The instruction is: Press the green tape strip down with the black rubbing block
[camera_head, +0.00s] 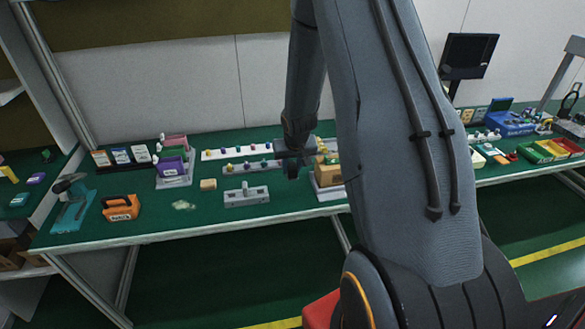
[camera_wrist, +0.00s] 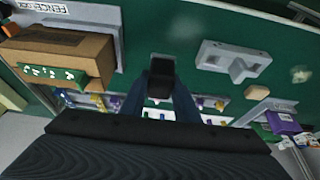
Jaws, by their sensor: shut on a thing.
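My gripper (camera_wrist: 159,98) is shut on the black rubbing block (camera_wrist: 161,78), which sits between its fingertips over the green bench top. In the head view my gripper (camera_head: 292,160) hangs over the middle of the bench, just left of the brown carton (camera_head: 328,177). In the wrist view the carton (camera_wrist: 75,50) lies to the left of the block, apart from it. A green strip with pale marks (camera_wrist: 48,73) shows on the carton's near side, with one end looking uneven. I cannot tell how firmly it lies against the carton.
A grey fixture (camera_head: 246,195), a beige block (camera_head: 208,184) and an orange tool (camera_head: 121,207) lie to the left. Rails with coloured knobs (camera_head: 250,166) run behind. A purple item (camera_head: 171,167) stands farther left. My arm hides part of the bench.

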